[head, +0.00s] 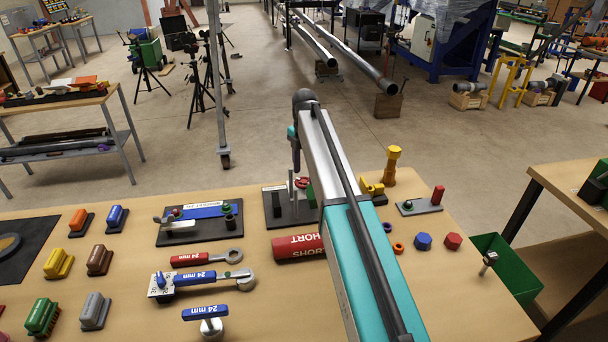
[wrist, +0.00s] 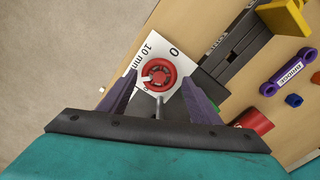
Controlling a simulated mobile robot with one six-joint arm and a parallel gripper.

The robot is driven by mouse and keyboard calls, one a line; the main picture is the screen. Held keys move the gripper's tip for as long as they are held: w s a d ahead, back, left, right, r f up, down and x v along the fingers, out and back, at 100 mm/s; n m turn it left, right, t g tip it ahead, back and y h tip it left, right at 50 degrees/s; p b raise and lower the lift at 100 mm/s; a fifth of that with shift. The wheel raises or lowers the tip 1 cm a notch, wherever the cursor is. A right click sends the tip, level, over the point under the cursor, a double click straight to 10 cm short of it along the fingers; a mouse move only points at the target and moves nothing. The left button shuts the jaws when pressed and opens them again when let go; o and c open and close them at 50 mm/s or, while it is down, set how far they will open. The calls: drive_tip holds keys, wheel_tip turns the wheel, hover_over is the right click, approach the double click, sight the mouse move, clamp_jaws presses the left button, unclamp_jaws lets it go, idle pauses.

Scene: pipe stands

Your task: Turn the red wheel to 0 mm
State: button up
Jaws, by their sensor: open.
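The red wheel (wrist: 157,75) lies below my gripper in the wrist view, over a white plate (wrist: 171,57) marked "10 mm" and "0". A grey rod (wrist: 159,106) shows at its lower edge. My gripper (wrist: 160,77) is open, with one purple finger on each side of the wheel. I cannot tell whether the fingers touch it or how high they are. In the head view the red wheel (head: 302,182) shows only partly beside my arm, on a dark base (head: 274,212). The wheel's exact reading cannot be made out.
A red "SHORT" cylinder (head: 296,246) lies close in front of the wheel's base. A yellow post (head: 391,168) stands to the right. Wrenches and coloured blocks cover the left of the table (head: 250,324). A green bin (head: 507,268) is at the right edge.

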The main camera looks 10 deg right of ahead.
drive_tip(key=shift+f, duration=1.1)
drive_tip(key=c, duration=0.8)
